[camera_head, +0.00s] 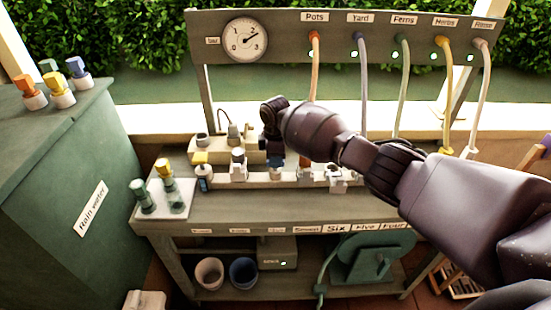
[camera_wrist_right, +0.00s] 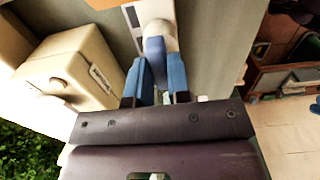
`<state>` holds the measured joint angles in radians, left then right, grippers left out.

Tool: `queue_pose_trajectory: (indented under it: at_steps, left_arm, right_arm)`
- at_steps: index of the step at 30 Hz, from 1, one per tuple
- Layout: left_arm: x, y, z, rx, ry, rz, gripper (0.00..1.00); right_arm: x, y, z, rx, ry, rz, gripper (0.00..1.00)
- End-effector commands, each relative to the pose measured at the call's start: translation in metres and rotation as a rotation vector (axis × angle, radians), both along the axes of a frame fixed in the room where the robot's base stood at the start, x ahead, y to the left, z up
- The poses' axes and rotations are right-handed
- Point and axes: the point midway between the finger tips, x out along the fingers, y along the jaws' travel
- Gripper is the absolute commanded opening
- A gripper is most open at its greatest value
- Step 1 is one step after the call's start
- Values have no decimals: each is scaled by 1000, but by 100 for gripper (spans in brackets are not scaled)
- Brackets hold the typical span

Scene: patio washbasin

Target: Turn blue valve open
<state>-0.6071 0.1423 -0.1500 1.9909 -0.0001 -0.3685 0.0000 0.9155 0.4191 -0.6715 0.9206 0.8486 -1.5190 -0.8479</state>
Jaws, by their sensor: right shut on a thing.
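The blue valve handle (camera_wrist_right: 154,48) shows in the right wrist view, on a white rounded body (camera_wrist_right: 160,28). My right gripper (camera_wrist_right: 157,78) is shut on the blue handle, with one blue finger on each side of it. In the head view, my right gripper (camera_head: 276,157) points down at the row of valves on the bench, and my dark wrist hides part of what is behind it. The handle's exact turn angle is hard to tell. My left gripper is not in view.
Other valves with yellow (camera_head: 200,158) and grey (camera_head: 238,156) handles stand along the bench (camera_head: 240,207). A dial gauge (camera_head: 246,40) and labelled hoses hang on the board behind. A green rain water tank (camera_head: 60,150) is at left. Buckets (camera_head: 209,273) sit below.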

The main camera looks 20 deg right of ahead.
Motion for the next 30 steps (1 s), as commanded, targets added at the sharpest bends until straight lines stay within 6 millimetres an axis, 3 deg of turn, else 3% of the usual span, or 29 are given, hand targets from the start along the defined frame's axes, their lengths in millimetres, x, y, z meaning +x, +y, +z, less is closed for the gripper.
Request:
queue_pose_trajectory:
  at_steps: [14,15,19,30]
  left_arm:
    - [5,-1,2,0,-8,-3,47]
    - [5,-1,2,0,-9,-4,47]
    - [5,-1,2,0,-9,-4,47]
    - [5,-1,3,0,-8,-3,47]
  right_arm:
    - [-1,1,-1,1,1,19,0]
    - [-1,1,-1,1,1,18,21]
    - [0,1,-1,1,1,17,41]
    - [0,0,4,2,-2,16,44]
